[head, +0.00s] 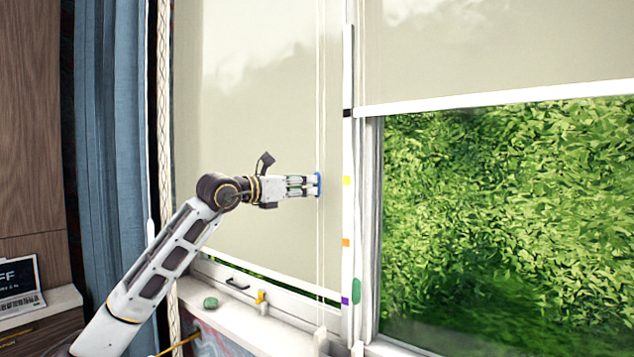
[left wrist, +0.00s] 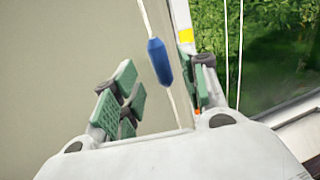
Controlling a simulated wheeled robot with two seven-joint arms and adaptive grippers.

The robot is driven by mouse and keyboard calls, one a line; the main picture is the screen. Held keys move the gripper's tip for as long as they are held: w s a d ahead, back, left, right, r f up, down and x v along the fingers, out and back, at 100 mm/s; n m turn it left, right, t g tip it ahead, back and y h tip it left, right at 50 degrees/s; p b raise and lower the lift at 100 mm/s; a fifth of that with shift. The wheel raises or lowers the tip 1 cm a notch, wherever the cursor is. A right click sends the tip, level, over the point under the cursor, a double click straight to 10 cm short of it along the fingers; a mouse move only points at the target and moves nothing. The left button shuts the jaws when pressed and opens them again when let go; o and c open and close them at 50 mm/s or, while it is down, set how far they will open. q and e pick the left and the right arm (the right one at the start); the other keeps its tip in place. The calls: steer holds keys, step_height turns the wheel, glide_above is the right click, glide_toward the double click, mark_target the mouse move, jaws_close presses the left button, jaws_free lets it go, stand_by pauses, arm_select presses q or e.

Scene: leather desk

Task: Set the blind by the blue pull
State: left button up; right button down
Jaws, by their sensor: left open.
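The blue pull (head: 318,180) hangs on a white cord in front of the left blind (head: 250,110), about level with the yellow mark (head: 346,181) on the window post. My left gripper (head: 306,186) is at the pull, pointing right. In the left wrist view, the blue pull (left wrist: 159,62) shows between the green-padded fingers of the open left gripper (left wrist: 162,88), with space on both sides. The left blind hangs almost to the sill, with a thin green strip below. My right gripper is not in view.
The post also bears black (head: 347,113), orange (head: 346,243) and purple (head: 346,300) marks. A green pull (head: 356,291) hangs beside the post. The right blind (head: 490,45) is partly raised. A blue curtain (head: 108,150) hangs left; small items lie on the sill (head: 255,318).

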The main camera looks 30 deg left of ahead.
arm_select(q)
steer(key=p+x, duration=0.1)
steer(key=x, duration=0.4)
steer(key=shift+w+d, duration=0.1)
steer(key=shift+w, duration=0.15)
steer(key=shift+w+p, duration=0.15)
steer(key=shift+p, duration=0.15)
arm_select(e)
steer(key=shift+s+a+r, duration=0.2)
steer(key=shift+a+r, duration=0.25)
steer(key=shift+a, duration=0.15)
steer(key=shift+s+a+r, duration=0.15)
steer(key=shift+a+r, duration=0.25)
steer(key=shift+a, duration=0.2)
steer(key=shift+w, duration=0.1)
arm_select(q)
jaws_close()
